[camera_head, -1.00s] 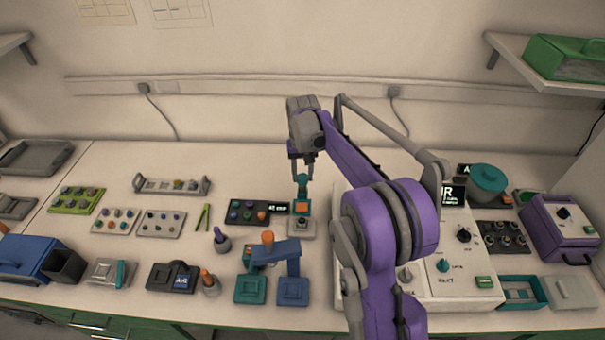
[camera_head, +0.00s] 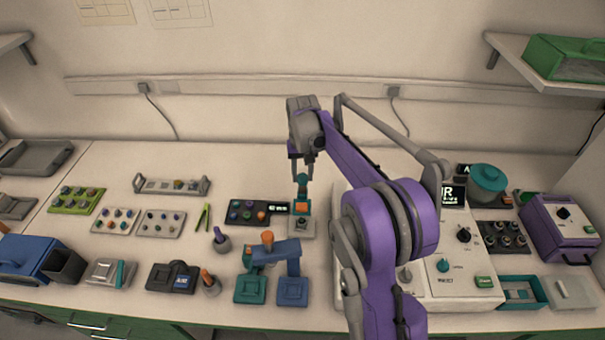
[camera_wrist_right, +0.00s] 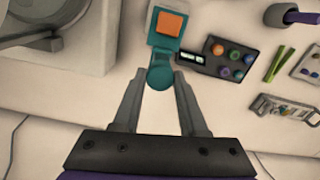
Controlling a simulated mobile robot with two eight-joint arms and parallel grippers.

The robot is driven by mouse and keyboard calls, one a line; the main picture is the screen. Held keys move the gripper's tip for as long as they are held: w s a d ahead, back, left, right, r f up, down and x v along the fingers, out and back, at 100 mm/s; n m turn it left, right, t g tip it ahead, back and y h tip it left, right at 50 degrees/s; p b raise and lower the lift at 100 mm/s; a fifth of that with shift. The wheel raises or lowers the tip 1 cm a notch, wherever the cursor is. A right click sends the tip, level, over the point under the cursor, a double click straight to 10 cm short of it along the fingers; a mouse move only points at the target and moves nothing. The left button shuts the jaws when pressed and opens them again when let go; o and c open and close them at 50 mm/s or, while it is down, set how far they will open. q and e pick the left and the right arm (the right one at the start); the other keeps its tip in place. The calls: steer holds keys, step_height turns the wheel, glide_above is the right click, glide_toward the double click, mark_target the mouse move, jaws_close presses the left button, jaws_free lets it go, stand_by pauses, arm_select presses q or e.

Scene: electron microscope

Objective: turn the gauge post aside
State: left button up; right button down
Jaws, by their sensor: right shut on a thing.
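The gauge post, as I take it, is a teal upright piece with an orange square (camera_head: 302,207) on a small grey base (camera_head: 302,229), in the middle of the bench. In the right wrist view its orange square (camera_wrist_right: 170,24) is at the top, with its round teal end (camera_wrist_right: 160,77) between my fingers. My right gripper (camera_head: 303,175) comes down from above and is shut on that teal end; its fingertips (camera_wrist_right: 161,75) lie on either side of it. My left gripper is not in view.
A dark panel with coloured knobs (camera_head: 247,212) stands just left of the post. A blue and teal stand (camera_head: 278,252) is in front. A large white console (camera_head: 455,285) is to the right, partly hidden by my right arm. The bench behind the post is mostly clear.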

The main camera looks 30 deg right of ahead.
steer(key=shift+n, duration=0.4)
steer(key=n, duration=0.7)
steer(key=shift+b, duration=0.4)
steer(key=n, duration=0.4)
steer(key=shift+r+n, duration=0.1)
steer(key=shift+n, duration=2)
steer(key=shift+c, duration=2.2)
jaws_free()
